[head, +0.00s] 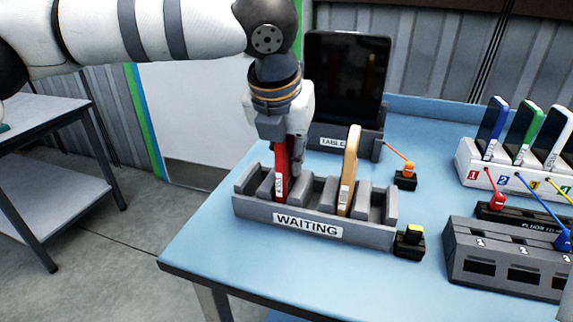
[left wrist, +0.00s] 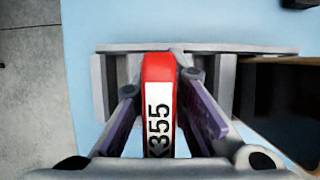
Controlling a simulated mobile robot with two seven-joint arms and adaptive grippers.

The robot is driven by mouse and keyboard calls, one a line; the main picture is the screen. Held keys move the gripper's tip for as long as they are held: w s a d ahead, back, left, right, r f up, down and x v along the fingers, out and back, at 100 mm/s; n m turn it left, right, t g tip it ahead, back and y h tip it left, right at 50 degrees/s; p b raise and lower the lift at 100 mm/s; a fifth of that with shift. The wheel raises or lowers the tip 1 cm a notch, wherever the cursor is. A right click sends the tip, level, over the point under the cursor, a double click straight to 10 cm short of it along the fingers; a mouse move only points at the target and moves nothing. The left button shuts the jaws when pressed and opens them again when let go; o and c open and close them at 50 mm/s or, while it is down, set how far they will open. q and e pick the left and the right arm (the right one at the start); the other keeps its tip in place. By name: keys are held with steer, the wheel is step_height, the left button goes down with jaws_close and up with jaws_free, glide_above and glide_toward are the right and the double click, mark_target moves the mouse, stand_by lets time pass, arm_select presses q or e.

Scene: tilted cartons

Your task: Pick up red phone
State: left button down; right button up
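The red phone (head: 281,172) stands upright in a left slot of the grey rack marked WAITING (head: 257,211). My left gripper (head: 283,145) is over its upper end, pointing down. In the left wrist view the red phone (left wrist: 158,72), with a white label reading 355, stands between the purple-padded fingers of my left gripper (left wrist: 160,100). The fingers are apart, with a narrow gap visible on each side of the phone. The phone's lower part is hidden in the slot. My right gripper is not in view.
A tan phone (head: 349,170) stands in the same rack, to the right. A tablet (head: 345,78) stands in a dock behind. A white charging stand (head: 478,174) with blue, green and white phones is at the right, near a dark plug box (head: 465,236). Blue table (head: 215,240) is clear at front left.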

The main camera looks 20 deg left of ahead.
arm_select(q)
steer(key=shift+r, duration=0.1)
step_height(320, 180, up, 10)
steer(key=shift+f, duration=0.1)
stand_by(0.3)
steer(key=shift+r, duration=0.75)
step_height(320, 180, up, 5)
stand_by(0.6)
